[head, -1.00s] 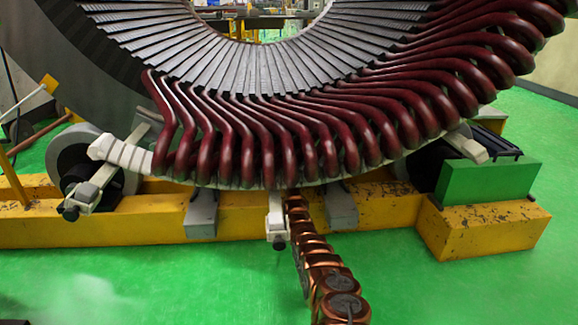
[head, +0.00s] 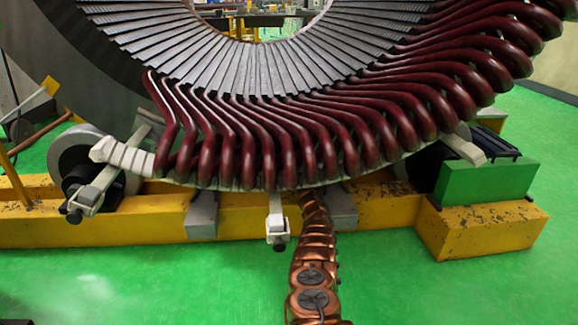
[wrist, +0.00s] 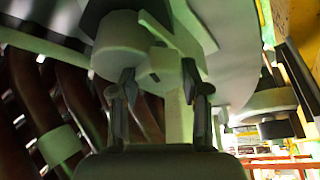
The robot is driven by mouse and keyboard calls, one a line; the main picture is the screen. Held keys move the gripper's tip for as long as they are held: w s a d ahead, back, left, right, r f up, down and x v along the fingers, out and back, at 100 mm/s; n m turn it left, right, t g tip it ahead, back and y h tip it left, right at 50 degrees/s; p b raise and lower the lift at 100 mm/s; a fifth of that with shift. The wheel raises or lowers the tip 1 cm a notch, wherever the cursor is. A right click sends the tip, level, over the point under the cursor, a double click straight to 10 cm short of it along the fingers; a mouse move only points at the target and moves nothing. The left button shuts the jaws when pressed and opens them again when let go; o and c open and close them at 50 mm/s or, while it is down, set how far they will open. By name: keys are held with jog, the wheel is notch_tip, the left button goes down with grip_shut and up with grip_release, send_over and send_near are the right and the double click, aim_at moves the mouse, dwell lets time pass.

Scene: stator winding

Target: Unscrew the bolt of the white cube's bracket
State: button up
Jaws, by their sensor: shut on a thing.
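In the head view a pale bracket (head: 275,205) hangs at the bottom centre of the stator, with a white cube (head: 276,225) and a dark bolt (head: 280,246) at its lower end. A similar bracket (head: 95,190) is at the left. My copper arm reaches under the stator just right of the central bracket, and its gripper is hidden there. In the wrist view my gripper (wrist: 160,82) is shut on a pale block (wrist: 165,65) between its dark fingertips. A pale post (wrist: 177,118) shows behind the fingers. I cannot tell the bolt apart there.
Dark red coils (head: 310,135) crowd the stator's lower rim above my arm. A yellow beam (head: 130,225) runs behind the arm, with a green block (head: 485,180) at its right. The green floor (head: 440,290) in front is clear. Coils (wrist: 75,100) fill the wrist view's left.

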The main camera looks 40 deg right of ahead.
jog(key=shift+n+g+y+p, duration=0.3)
jog(key=shift+n+y, duration=0.2)
jog(key=shift+n, duration=0.75)
jog(key=shift+n+g+y+p, duration=0.3)
jog(key=shift+n+y, duration=0.2)
jog(key=shift+n, duration=0.75)
jog(key=o, duration=1.1)
jog(key=shift+o, duration=0.2)
jog(key=shift+s, duration=0.1)
jog(key=v, duration=1.1)
jog(key=shift+s+a, duration=0.15)
jog(key=shift+s, duration=0.25)
